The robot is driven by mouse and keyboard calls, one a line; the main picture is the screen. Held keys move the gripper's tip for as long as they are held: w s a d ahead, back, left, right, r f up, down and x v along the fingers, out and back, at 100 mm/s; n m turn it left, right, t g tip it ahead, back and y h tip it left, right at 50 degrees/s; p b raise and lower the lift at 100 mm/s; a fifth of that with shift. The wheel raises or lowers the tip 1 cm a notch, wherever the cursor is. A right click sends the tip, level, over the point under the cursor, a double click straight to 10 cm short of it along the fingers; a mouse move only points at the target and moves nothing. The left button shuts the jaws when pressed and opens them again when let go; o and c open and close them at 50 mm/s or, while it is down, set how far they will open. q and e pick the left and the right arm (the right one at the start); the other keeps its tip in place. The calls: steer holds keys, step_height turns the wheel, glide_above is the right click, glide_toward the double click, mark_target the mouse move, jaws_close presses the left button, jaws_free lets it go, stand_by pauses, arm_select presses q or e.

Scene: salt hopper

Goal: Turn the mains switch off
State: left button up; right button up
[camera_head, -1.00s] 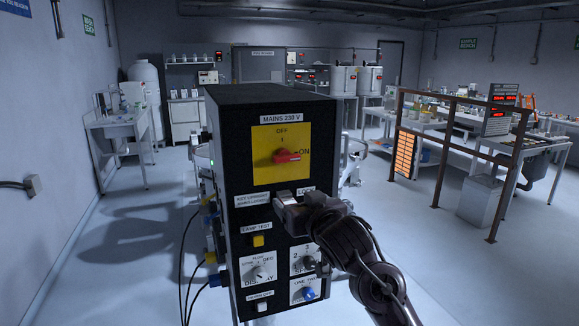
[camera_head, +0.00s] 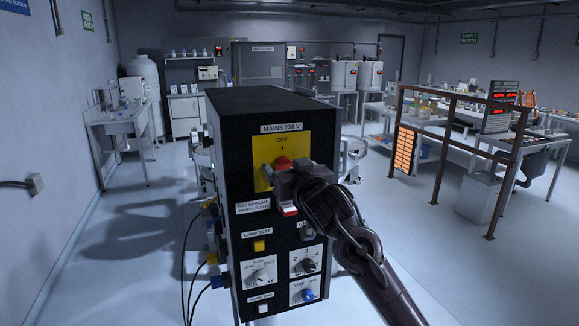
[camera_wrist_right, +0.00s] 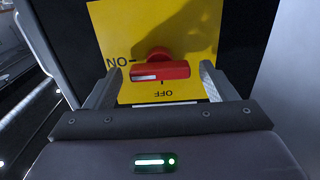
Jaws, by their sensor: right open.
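The mains switch is a red rotary handle (camera_wrist_right: 160,70) on a yellow plate (camera_wrist_right: 198,42), which appears upside down in the right wrist view. Its white line lies level and points at the ON mark; OFF is printed a quarter turn away. In the head view the handle (camera_head: 283,163) shows only partly, on the yellow plate (camera_head: 265,147) high on the black box (camera_head: 225,155). My right gripper (camera_head: 284,178) is in front of the plate and covers the ON side. In the wrist view its open fingers (camera_wrist_right: 157,80) stand either side of the handle. My left gripper is out of view.
Below the switch are a yellow lamp-test button (camera_head: 258,245), a left white dial (camera_head: 259,275) and a blue knob (camera_head: 305,295). Cables hang at the box's left side. A brown rail (camera_head: 450,150) stands at the right; floor on both sides is open.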

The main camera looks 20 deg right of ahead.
steer(key=c, duration=1)
